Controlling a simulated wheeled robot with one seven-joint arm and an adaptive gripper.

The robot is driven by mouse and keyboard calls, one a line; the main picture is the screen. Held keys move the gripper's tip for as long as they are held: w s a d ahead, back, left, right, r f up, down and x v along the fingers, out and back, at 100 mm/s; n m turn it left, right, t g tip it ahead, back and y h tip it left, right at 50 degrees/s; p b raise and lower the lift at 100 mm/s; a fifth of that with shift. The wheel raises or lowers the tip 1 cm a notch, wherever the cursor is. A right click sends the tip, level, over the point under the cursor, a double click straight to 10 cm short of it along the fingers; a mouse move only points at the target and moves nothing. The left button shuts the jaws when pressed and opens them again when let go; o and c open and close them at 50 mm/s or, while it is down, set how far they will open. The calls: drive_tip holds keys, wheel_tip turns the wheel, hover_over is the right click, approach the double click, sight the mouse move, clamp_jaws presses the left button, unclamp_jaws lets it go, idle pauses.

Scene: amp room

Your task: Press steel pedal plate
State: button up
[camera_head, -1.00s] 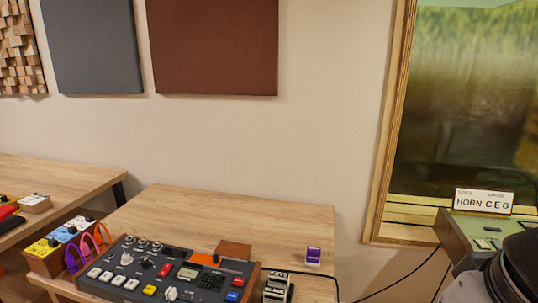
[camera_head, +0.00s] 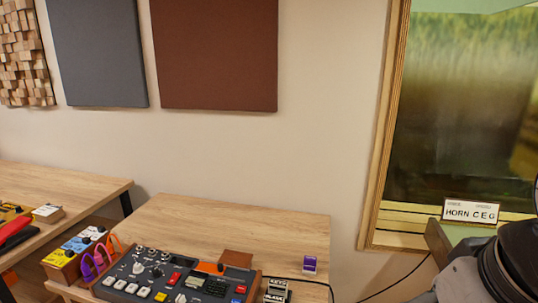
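I cannot make out a steel pedal plate for certain in the head view. A small purple pedal (camera_head: 309,264) stands near the right edge of the middle wooden table. Small black-and-white labelled boxes (camera_head: 276,290) sit at the table's front, cut by the bottom edge of the picture. A dark part of my arm (camera_head: 508,262) fills the lower right corner. My gripper's fingers are not in view.
The wooden table (camera_head: 230,215) bears a dark control panel (camera_head: 170,277) with coloured buttons. Colourful pedals (camera_head: 75,250) with looped cables stand at left. The table's back is bare.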

clamp_jaws()
idle(1.1)
